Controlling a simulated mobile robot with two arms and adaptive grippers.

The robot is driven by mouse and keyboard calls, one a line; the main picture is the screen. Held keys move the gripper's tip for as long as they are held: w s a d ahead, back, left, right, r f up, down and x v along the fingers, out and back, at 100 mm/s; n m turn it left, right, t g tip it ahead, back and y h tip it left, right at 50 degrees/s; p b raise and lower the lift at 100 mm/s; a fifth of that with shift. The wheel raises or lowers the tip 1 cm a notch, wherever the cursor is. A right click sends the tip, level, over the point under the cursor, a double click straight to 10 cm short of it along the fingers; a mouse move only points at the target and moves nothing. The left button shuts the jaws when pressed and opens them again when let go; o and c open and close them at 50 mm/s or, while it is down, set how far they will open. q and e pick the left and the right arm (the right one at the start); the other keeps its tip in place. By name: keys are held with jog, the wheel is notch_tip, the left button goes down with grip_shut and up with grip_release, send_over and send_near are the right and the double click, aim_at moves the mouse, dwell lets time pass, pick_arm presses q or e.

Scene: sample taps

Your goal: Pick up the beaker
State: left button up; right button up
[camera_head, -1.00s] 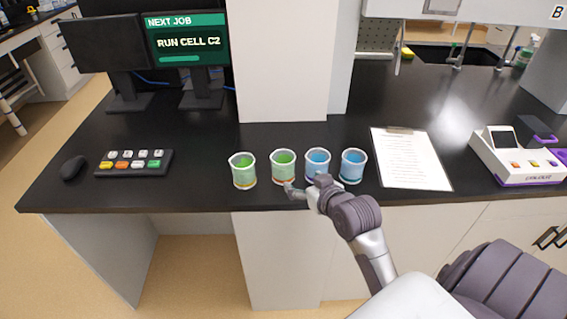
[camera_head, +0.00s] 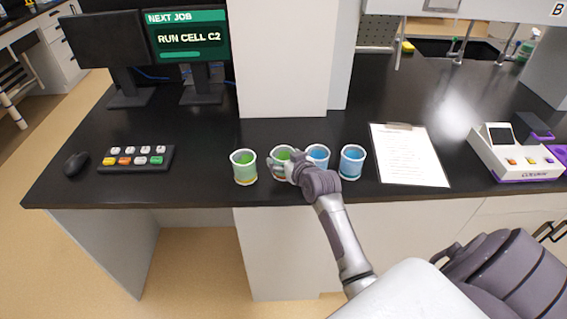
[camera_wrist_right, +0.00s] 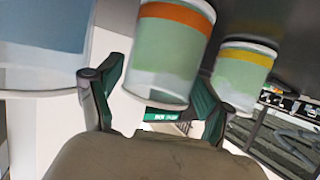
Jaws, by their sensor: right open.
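A row of two green beakers and two blue beakers stands on the black bench. My right gripper (camera_head: 283,167) is at the second beaker from the left, a green one (camera_head: 279,152), and hides part of it. In the right wrist view this beaker (camera_wrist_right: 168,60) has an orange band and sits between the open fingers (camera_wrist_right: 155,98). I cannot tell whether the fingers touch it. The leftmost green beaker (camera_head: 243,167) has a yellow band. The blue beakers (camera_head: 317,155) and (camera_head: 351,162) stand to the right. My left gripper is out of view.
A clipboard (camera_head: 409,155) lies right of the beakers, with a white and purple device (camera_head: 510,155) beyond. A button panel (camera_head: 136,159), a mouse (camera_head: 76,163) and monitors (camera_head: 188,45) are on the left. A white pillar (camera_head: 282,60) rises behind the row.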

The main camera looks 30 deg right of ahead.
jog(key=shift+w+d+f, duration=0.1)
jog(key=shift+w+f, duration=0.1)
jog(key=shift+w, duration=0.25)
jog(key=shift+s, duration=0.1)
jog(key=shift+c, duration=0.2)
jog(key=c, duration=0.7)
jog(key=shift+r, duration=0.15)
jog(key=shift+c, duration=0.2)
